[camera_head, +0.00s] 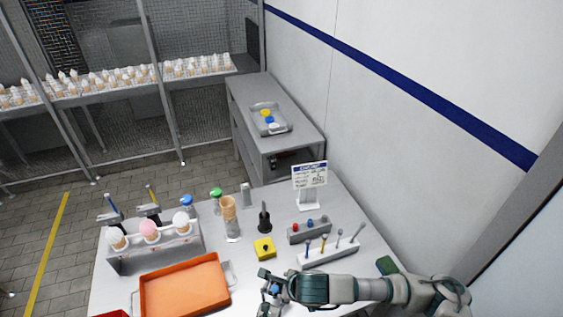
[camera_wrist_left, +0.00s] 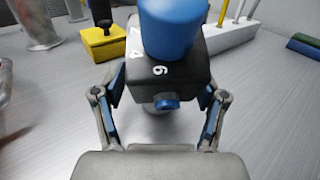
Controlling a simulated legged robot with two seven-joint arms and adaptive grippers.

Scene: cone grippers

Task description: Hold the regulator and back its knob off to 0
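The regulator is a dark block with white numbers 4 and 6 on its top and a blue round knob (camera_wrist_left: 170,30). In the left wrist view its dark body (camera_wrist_left: 160,78) sits between the fingers of my left gripper (camera_wrist_left: 157,98), one on each side, seemingly pressed on it. A blue fitting shows on the near face. No pointer on the knob can be made out. In the head view my left gripper (camera_head: 267,293) is small at the bottom, around the blue knob (camera_head: 276,289).
A yellow box (camera_head: 264,249) with a black top stands behind the regulator. A white tool rack (camera_head: 328,256) and a grey block (camera_head: 308,231) are behind to the right. An orange tray (camera_head: 185,288) lies left. A cone rack (camera_head: 155,250) stands beyond it.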

